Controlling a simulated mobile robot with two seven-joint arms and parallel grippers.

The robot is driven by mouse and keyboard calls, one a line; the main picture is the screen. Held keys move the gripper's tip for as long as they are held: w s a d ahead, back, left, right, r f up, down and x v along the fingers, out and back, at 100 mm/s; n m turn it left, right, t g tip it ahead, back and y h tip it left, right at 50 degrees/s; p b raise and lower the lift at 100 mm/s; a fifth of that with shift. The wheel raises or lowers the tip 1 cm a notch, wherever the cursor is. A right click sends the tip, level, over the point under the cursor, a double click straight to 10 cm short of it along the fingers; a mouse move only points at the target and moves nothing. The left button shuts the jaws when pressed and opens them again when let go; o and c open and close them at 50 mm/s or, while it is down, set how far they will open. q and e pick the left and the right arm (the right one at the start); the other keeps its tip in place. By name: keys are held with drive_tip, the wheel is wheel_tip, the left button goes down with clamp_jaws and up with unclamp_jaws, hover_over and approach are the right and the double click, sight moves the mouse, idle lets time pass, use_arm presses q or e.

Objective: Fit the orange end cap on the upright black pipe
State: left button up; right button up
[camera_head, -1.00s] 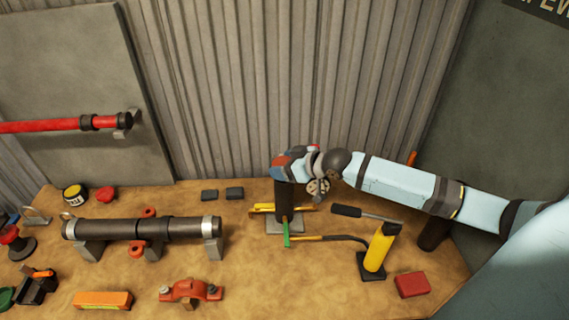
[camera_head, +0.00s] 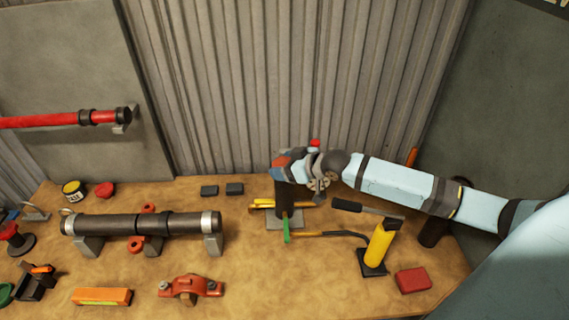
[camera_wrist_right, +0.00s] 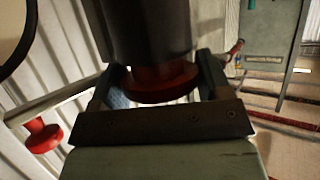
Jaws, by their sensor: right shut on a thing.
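The upright black pipe (camera_head: 284,198) stands on a grey base plate right of the bench's middle. My right gripper (camera_head: 291,166) is at its top end, coming in from the right. In the right wrist view my gripper (camera_wrist_right: 160,92) is shut on the orange end cap (camera_wrist_right: 163,82), which looks dark red there. The cap lies against the end of the black pipe (camera_wrist_right: 150,30); whether it is seated I cannot tell. In the head view the gripper hides the cap. My left gripper is not in view.
A horizontal black pipe (camera_head: 140,226) rests on supports at the left. Corrugated wall (camera_head: 260,90) rises behind. A red object (camera_head: 314,143) shows just behind my gripper.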

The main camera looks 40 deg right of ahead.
sight(283, 165)
drive_tip(key=shift+f+b, duration=0.3)
drive_tip(key=shift+f, duration=0.5)
drive_tip(key=o, duration=1.1)
drive_tip(key=shift+r, duration=0.1)
drive_tip(key=shift+a+r, duration=0.1)
drive_tip(key=shift+w, duration=0.1)
drive_tip(key=shift+d+r, duration=0.1)
drive_tip(key=shift+d, duration=0.1)
drive_tip(key=shift+r, duration=0.35)
wheel_tip(283, 165, up, 19)
drive_tip(key=b, duration=0.2)
drive_tip(key=shift+s+a+b, duration=0.25)
drive_tip(key=shift+a+b, duration=0.1)
drive_tip(key=shift+f, duration=0.15)
